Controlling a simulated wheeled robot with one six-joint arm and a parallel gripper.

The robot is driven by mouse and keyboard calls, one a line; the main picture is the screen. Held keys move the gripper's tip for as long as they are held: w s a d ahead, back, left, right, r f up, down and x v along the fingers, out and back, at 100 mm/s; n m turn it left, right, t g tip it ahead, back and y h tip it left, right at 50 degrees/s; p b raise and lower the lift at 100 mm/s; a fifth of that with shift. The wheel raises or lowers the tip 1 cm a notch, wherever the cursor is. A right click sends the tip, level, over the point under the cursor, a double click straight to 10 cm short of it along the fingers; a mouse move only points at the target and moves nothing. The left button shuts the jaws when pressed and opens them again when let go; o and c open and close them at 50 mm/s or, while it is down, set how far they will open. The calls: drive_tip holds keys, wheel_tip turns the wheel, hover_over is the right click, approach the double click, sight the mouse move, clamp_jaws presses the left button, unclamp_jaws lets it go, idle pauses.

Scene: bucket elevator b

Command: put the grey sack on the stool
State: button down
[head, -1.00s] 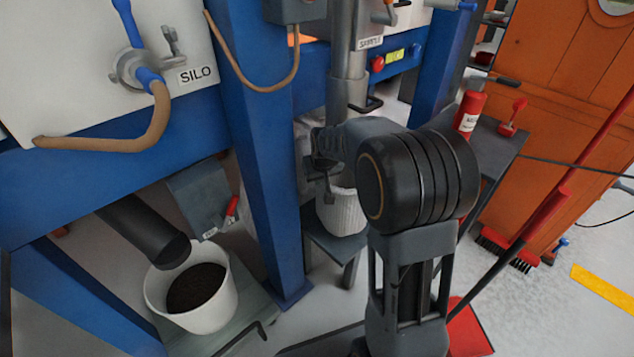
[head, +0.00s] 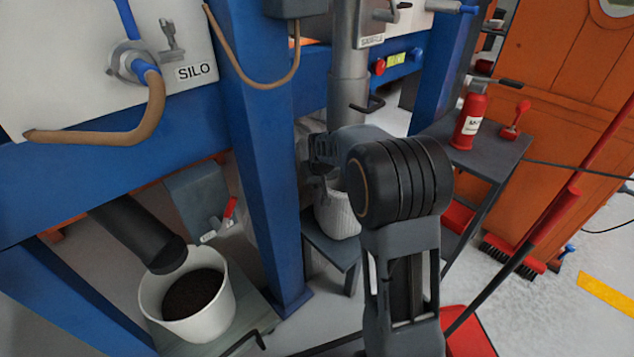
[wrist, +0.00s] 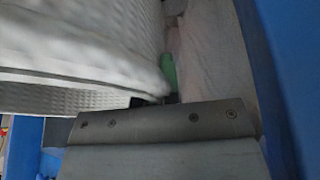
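A pale grey-white ribbed object (head: 336,218) is at the dark stool (head: 340,250), beside the blue post in the head view. It may be the sack or a basket; I cannot tell. My gripper (head: 324,172) is at its upper edge, partly hidden by my own wrist. In the wrist view a white textured wall (wrist: 85,40) fills the upper left, and a pale pinkish cloth-like surface (wrist: 208,55) lies to its right. I cannot tell which of these is the grey sack, nor whether my fingers are open or shut.
A blue post (head: 262,170) stands close to the left of my gripper. A white bucket with dark contents (head: 190,318) sits under a black spout at left. A dark table (head: 492,148) with a red bottle (head: 469,118) stands at right. Open floor lies further right.

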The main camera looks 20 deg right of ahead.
drive_tip(key=shift+f, duration=0.1)
drive_tip(key=c, duration=1.8)
unclamp_jaws()
drive_tip(key=shift+f, duration=0.1)
drive_tip(key=o, duration=0.5)
